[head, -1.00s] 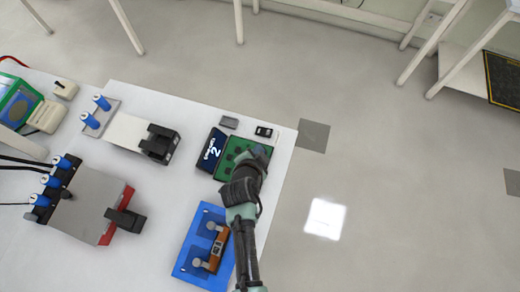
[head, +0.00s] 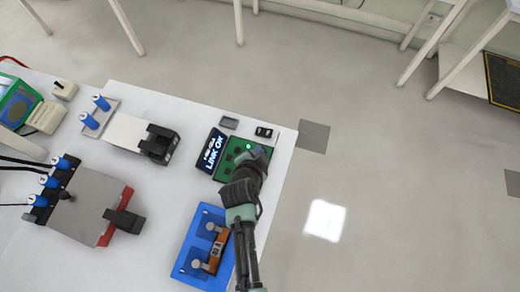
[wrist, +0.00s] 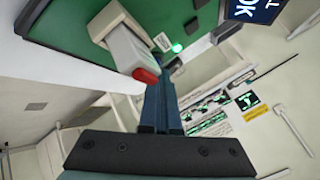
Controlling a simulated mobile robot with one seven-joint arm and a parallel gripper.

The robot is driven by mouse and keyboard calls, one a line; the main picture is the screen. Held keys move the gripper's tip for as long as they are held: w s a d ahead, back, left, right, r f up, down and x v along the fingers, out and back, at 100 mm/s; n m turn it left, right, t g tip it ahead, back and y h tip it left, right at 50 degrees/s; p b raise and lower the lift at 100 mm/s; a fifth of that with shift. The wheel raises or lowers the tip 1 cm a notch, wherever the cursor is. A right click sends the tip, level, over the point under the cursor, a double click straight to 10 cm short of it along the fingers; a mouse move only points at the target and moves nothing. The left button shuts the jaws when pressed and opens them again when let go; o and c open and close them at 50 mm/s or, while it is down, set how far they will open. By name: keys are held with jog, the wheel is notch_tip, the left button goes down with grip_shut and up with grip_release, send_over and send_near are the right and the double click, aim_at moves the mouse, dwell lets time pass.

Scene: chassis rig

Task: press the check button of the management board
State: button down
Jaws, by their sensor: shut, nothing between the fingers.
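The management board is a green board (head: 228,165) near the table's right edge, with a dark display (head: 212,150) on its left reading "LINK OK". A green light (head: 249,147) glows on the board. My gripper (head: 258,154) is over the board's right part and hides some of it. In the wrist view the shut, empty fingers (wrist: 160,88) point at the green board (wrist: 75,22), beside a pale block with a red end (wrist: 146,75). The lit green light (wrist: 177,48) and display (wrist: 252,9) show there too. I cannot tell whether the fingertips touch the check button.
A blue tray (head: 190,262) with an orange part (head: 217,250) lies below the board, left of my arm. A small black device (head: 264,132) and a grey piece (head: 229,123) lie behind the board. A grey box (head: 88,205) stands at left.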

jog(key=shift+r+p, duration=0.4)
jog(key=shift+r, duration=0.3)
notch_tip(320, 180, up, 5)
jog(key=p, duration=0.4)
dwell(0.7)
